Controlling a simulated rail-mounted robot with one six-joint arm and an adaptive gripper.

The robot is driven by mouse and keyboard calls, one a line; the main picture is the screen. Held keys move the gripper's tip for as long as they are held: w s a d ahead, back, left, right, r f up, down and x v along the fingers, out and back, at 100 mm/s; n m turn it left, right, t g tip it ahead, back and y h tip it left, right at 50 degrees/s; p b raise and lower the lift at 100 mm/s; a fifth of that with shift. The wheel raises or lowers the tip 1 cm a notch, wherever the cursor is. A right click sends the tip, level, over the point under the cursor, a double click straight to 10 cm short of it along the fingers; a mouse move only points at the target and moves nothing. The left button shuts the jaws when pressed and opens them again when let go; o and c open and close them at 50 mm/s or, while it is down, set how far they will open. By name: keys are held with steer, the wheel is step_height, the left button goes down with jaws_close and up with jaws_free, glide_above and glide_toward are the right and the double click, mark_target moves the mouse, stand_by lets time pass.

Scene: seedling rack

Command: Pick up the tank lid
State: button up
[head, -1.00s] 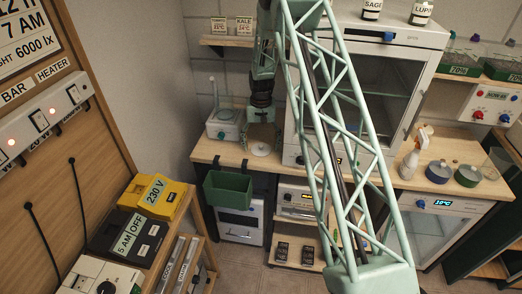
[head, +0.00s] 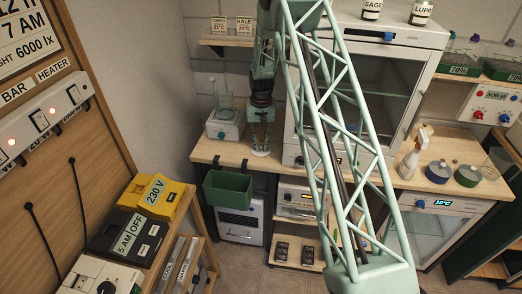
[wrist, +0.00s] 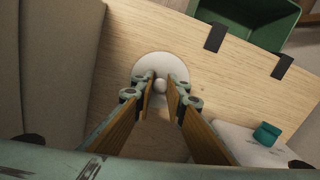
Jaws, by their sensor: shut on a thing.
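The tank lid (wrist: 158,62) is a pale round disc with a small ball knob (wrist: 160,85) on top, seen in the wrist view on the wooden bench. In the head view the lid (head: 260,152) shows as a small white edge under my gripper (head: 261,138). In the wrist view my gripper (wrist: 160,90) points down at the lid, its two fingers closed in on either side of the knob. The fingers hide part of the disc. I cannot tell whether the lid is clear of the bench.
A green bin (head: 228,188) hangs at the bench's front edge on dark hooks. A white unit with a clear vessel (head: 225,122) stands left of my gripper. A white cabinet (head: 372,75) stands close on the right. Bare bench (wrist: 225,90) lies around the lid.

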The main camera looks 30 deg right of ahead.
mark_target(261, 145)
steer(key=shift+s, duration=0.1)
stand_by(0.4)
step_height(261, 145, up, 10)
stand_by(0.7)
steer(key=shift+f, duration=0.1)
stand_by(0.5)
